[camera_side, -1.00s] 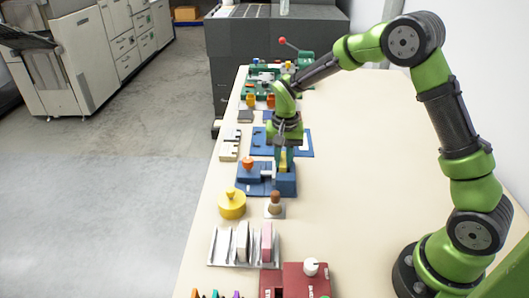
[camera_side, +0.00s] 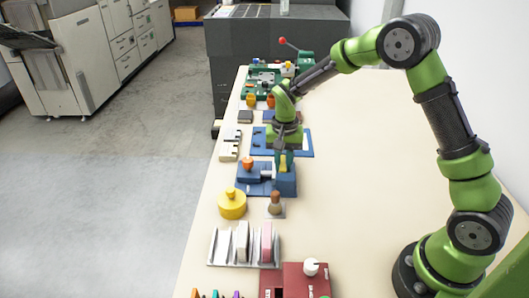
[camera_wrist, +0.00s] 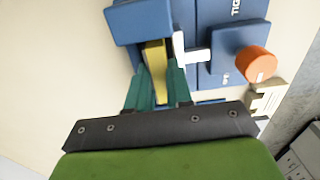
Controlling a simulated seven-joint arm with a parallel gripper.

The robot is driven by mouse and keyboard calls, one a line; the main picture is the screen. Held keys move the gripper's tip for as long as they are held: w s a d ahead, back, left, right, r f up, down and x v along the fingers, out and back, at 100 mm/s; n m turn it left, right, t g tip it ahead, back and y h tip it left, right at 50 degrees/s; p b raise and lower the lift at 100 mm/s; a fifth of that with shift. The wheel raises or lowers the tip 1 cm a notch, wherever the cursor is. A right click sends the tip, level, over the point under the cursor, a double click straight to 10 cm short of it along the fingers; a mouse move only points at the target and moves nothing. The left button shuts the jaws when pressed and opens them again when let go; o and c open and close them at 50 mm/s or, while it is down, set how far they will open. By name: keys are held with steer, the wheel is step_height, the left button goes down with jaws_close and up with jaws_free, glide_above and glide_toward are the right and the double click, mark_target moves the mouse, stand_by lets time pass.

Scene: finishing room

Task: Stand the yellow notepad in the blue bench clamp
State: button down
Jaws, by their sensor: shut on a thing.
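The yellow notepad (camera_wrist: 155,62) is between the teal fingers of my gripper (camera_wrist: 158,95), which is shut on it. In the side view the notepad (camera_side: 283,164) appears as a narrow upright strip below my gripper (camera_side: 284,157). The blue bench clamp (camera_side: 250,178) is directly below, with its orange knob (camera_side: 248,163) on the left. In the wrist view the notepad's far end meets the clamp's blue block (camera_wrist: 140,22); the sliding jaw (camera_wrist: 238,45) and orange knob (camera_wrist: 257,64) are to the right. I cannot tell how deep the notepad sits.
A blue board (camera_side: 305,142) lies behind the clamp. A brown-knobbed stamp (camera_side: 275,203) and a yellow lidded pot (camera_side: 232,206) stand in front. A metal rack (camera_side: 220,248) is nearer the camera. The table to the right (camera_side: 370,170) is clear.

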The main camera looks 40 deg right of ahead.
mark_target(283, 162)
steer(key=c, duration=1.3)
jaws_free()
step_height(283, 162, up, 11)
steer(key=s+a+r+n+t, duration=0.1)
steer(key=s+r+t, duration=0.1)
steer(key=s, duration=0.5)
steer(key=s+a+r+n+t+y, duration=0.1)
steer(key=s+r+n+t, duration=0.1)
steer(key=s+r, duration=0.2)
steer(key=s+a+r+n+t+y, duration=0.1)
steer(key=s+a+r+n+t, duration=0.1)
steer(key=s, duration=0.8)
steer(key=shift+s+r+t, duration=0.3)
steer(key=shift+r+t, duration=0.3)
steer(key=shift+r, duration=0.2)
